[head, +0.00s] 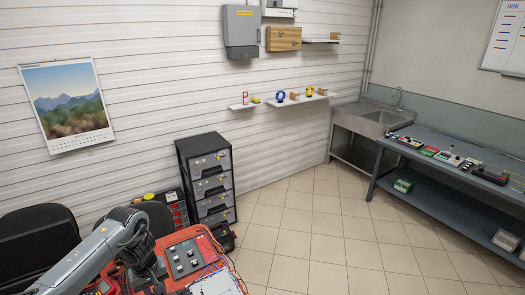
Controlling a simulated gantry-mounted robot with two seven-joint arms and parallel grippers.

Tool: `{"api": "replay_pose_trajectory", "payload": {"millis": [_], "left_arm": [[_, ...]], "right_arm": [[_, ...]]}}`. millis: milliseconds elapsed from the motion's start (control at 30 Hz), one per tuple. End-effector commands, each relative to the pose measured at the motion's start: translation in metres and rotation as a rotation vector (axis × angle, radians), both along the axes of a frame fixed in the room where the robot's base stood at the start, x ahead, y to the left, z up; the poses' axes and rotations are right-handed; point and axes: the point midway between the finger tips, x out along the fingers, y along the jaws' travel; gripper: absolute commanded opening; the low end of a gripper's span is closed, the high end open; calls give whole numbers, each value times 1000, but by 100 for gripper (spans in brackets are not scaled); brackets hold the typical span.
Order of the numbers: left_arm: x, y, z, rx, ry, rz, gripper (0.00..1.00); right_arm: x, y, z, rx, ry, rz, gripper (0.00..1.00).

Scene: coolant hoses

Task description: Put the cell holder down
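I cannot make out a cell holder in the head view. My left arm comes in from the lower left over an orange-red worktop (203,236), bends, and drops to a dark end part at the bottom edge. The fingers of my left gripper cannot be made out there, nor whether they hold anything. My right gripper is out of view. On the worktop a dark grey panel box (185,257) with knobs lies beside a pale box (215,285) and several coloured wires. Part of a red device (100,287) shows at the bottom edge.
A dark drawer cabinet (207,180) stands behind the worktop, against the wall. Black chairs (38,240) are at the left. A bench (450,185) with several small items and a sink (375,120) are at the right. The tiled floor (325,235) between is clear.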

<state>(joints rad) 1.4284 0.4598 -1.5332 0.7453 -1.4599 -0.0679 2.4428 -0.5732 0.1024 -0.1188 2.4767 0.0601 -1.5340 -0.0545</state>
Motion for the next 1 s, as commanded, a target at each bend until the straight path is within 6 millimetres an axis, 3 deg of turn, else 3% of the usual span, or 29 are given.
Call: {"api": "replay_pose_trajectory", "payload": {"millis": [100, 300, 567, 1000], "left_arm": [[-7, -27, 13, 1, -1, -146, 1], [-38, -69, 16, -1, 1, -388, 1], [-78, -107, 14, -1, 0, -611, 1], [-127, -105, 82, 0, 7, -596, 1]], "right_arm": [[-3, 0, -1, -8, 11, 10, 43], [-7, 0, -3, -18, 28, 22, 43], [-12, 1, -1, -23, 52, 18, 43], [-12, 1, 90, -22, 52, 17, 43]]}}
